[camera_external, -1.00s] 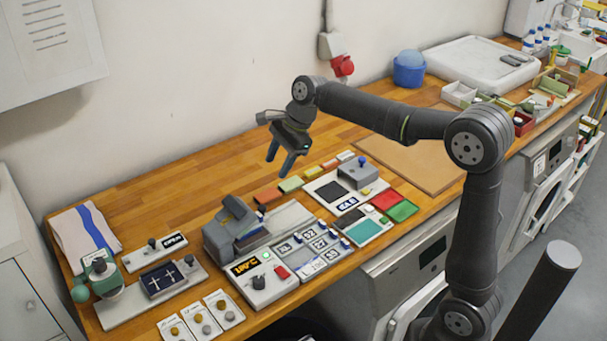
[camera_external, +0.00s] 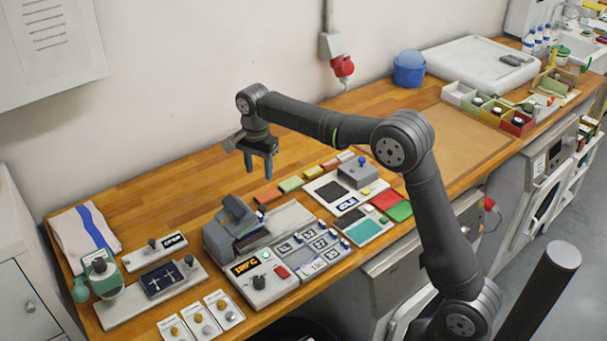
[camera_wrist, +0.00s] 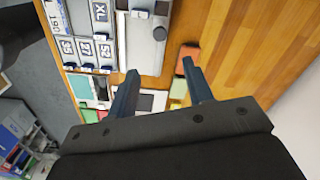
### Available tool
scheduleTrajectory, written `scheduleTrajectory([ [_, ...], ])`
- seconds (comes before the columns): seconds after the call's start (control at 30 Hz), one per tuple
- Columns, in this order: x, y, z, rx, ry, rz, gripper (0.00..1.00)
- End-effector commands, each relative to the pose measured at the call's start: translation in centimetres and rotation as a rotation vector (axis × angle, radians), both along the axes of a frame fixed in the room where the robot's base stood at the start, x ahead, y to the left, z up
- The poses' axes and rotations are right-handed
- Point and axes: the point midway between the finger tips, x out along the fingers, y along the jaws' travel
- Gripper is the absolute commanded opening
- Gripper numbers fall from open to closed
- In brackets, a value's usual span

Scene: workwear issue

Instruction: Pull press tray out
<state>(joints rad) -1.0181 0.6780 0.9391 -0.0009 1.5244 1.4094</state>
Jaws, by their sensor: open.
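The press (camera_external: 230,222) is a dark grey-blue machine with a raised, tilted top, standing mid-left on the wooden bench. A pale grey flat plate (camera_external: 290,217) extends to its right; I take it to be the press tray or its bed, but cannot tell which. The plate also shows at the top of the wrist view (camera_wrist: 142,52), with small knobs near it. My gripper (camera_external: 260,170) hangs above the bench behind the plate, fingers down, apart and empty. In the wrist view my gripper (camera_wrist: 160,70) has its fingers spread, touching nothing.
A control box (camera_external: 262,287) with an orange display stands in front of the press. Numbered size tiles (camera_external: 318,250) lie beside it. Coloured blocks (camera_external: 290,184) line the back, and a grey-topped device (camera_external: 358,174) stands right. The bench behind the press is clear.

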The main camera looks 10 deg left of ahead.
Motion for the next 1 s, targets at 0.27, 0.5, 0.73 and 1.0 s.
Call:
scheduleTrajectory([
  [0.27,0.0,-0.1,-6.4,-0.003,0.003,-0.001,0.47],
  [0.5,0.0,-0.1,-11.0,-0.001,0.003,-0.001,0.47],
  [0.73,0.0,0.0,-13.2,0.002,0.001,-0.001,0.47],
  [1.0,0.0,0.0,-13.5,0.002,0.001,-0.001,0.47],
])
